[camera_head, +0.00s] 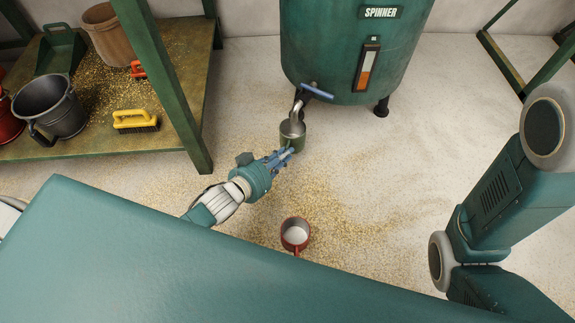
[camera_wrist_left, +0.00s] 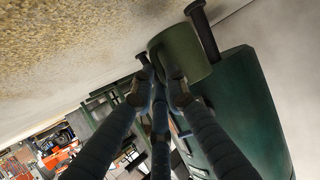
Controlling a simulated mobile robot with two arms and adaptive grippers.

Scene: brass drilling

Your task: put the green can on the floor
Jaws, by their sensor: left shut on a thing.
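The green can (camera_head: 292,134) is under the spout of the large green spinner tank. My left gripper (camera_head: 287,153) is shut on the can's near side in the head view. In the left wrist view the can (camera_wrist_left: 182,50) shows at the fingertips of the left gripper (camera_wrist_left: 160,75). Whether the can touches the floor (camera_head: 370,185) cannot be told. My right arm shows at the right of the head view, but its gripper is not in view.
The spinner tank (camera_head: 335,50) has a tap with a blue handle (camera_head: 317,91). A red cup (camera_head: 295,234) with pale contents stands on the floor nearer me. A low green shelf (camera_head: 170,143) at the left holds a grey bucket (camera_head: 50,106) and a yellow brush (camera_head: 134,118). Yellow shavings litter the floor.

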